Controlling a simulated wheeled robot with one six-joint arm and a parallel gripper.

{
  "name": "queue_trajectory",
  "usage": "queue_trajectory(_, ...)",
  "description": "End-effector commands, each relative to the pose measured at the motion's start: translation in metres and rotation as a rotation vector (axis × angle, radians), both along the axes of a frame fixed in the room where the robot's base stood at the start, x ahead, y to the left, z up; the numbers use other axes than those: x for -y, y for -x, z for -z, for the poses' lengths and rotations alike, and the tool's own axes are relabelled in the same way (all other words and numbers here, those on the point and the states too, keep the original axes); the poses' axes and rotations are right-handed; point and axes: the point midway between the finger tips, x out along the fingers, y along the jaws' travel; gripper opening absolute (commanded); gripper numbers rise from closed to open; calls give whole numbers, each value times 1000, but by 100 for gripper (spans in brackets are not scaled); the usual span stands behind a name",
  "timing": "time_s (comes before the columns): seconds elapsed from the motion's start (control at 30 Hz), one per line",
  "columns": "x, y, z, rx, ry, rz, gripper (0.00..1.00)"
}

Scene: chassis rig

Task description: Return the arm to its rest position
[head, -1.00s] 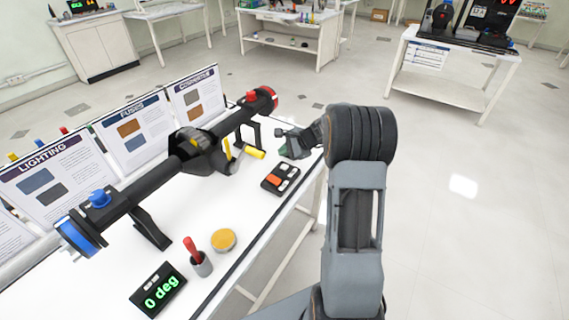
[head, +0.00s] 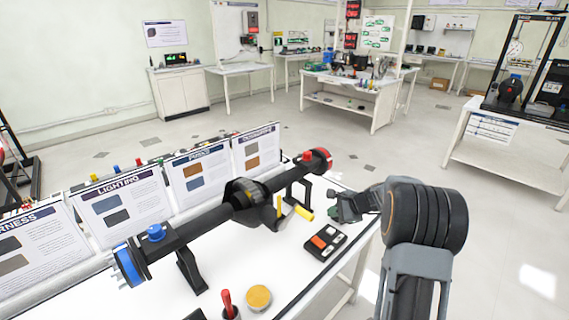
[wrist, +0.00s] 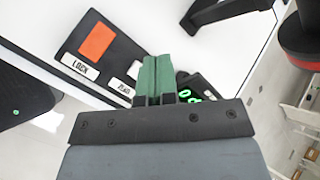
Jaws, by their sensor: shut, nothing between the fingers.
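My arm rises from the lower right and bends toward the bench. In the wrist view my gripper (wrist: 157,75) shows its green fingers together, with nothing between them. The button box (wrist: 98,50) lies beyond them there, with an orange button and a label reading LOCK. The fingertips appear over the box's edge; I cannot tell if they touch it.
A black axle (head: 205,220) with blue and red ends stands on the bench (head: 290,281). A yellow disc (head: 258,297) and a red-handled tool (head: 228,303) are at the front. Sign panels line the back. The floor (head: 490,225) to the right is open.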

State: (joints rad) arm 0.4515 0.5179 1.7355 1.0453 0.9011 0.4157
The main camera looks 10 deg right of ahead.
Motion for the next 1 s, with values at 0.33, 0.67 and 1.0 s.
queue_trajectory(0.33,-24,88,16,-66,303,-444,0)
queue_trajectory(0.67,-75,209,-60,-2,753,-1073,0)
queue_trajectory(1.0,-102,268,-116,144,1048,-1314,0)
